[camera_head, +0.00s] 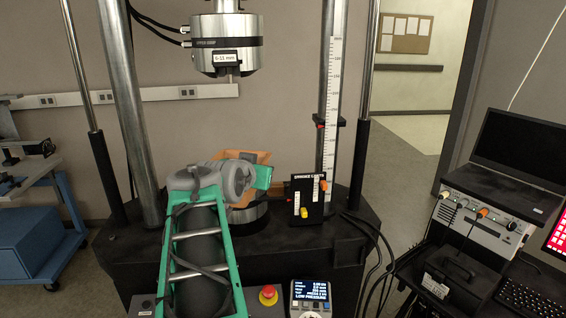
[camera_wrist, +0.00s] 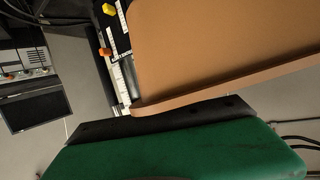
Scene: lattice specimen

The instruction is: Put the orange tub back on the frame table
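The orange tub (camera_head: 240,214) is at the middle of the load frame, above or on the dark round lower platen (camera_head: 250,226). My gripper (camera_head: 262,176) and wrist cover much of it, so its contact with the platen is hidden. In the wrist view the tub (camera_wrist: 225,45) fills the upper right, its edge close along the black strip of my green gripper (camera_wrist: 165,130). The fingertips cannot be made out, so I cannot tell whether they grip the tub. The black frame table (camera_head: 345,228) extends around the platen.
A black panel with yellow and orange knobs (camera_head: 309,200) stands just right of the tub. The upper load cylinder (camera_head: 226,45) hangs above. Steel columns (camera_head: 131,110) flank the space. A red stop button (camera_head: 268,294) and a display pad (camera_head: 311,293) are at the front.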

